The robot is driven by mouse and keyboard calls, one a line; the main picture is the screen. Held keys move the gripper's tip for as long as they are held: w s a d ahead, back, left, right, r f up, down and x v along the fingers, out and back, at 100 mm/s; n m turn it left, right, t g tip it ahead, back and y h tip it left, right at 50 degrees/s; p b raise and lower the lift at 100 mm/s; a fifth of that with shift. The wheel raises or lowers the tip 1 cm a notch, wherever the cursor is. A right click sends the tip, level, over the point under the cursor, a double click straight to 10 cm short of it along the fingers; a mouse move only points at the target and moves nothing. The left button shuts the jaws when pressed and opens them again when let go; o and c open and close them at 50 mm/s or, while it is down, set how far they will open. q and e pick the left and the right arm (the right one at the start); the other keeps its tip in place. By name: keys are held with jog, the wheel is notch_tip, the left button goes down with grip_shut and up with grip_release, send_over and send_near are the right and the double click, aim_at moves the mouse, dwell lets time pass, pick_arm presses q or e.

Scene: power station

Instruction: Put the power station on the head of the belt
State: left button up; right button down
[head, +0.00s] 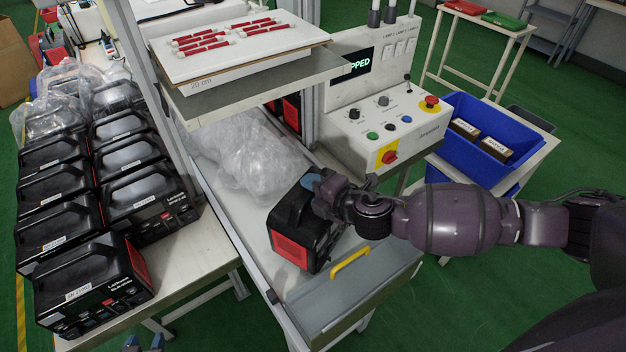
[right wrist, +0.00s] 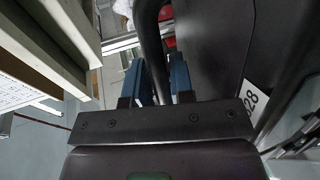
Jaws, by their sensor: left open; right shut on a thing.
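A black power station (head: 300,225) with a red end panel is at the near end of the belt (head: 213,160), beyond the yellow handle. It looks upright; I cannot tell whether its base touches the surface. My right gripper (head: 322,190) is shut on its top handle. In the right wrist view the blue fingers (right wrist: 161,85) are at the dark handle (right wrist: 151,40), beside the black body with a white "828" label. My left gripper (head: 144,343) shows only its blue fingertips at the bottom edge, open, apart from everything.
Several black power stations (head: 95,285) stand on the table at left. Bagged items (head: 250,155) lie further along the belt. A shelf (head: 270,85) with red-ended sticks overhangs it. A control box (head: 385,130) and blue crate (head: 460,110) stand at right. A yellow handle (head: 350,262) sticks up nearby.

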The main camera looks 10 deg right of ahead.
jog(key=shift+w+a+f, duration=0.1)
jog(key=shift+f, duration=1.15)
jog(key=c, duration=1.4)
grip_release()
jog(key=shift+f, duration=0.3)
jog(key=o, duration=0.4)
jog(key=shift+r, duration=0.1)
jog(key=v, duration=1.2)
jog(key=shift+b, duration=0.3)
jog(key=shift+s, duration=0.25)
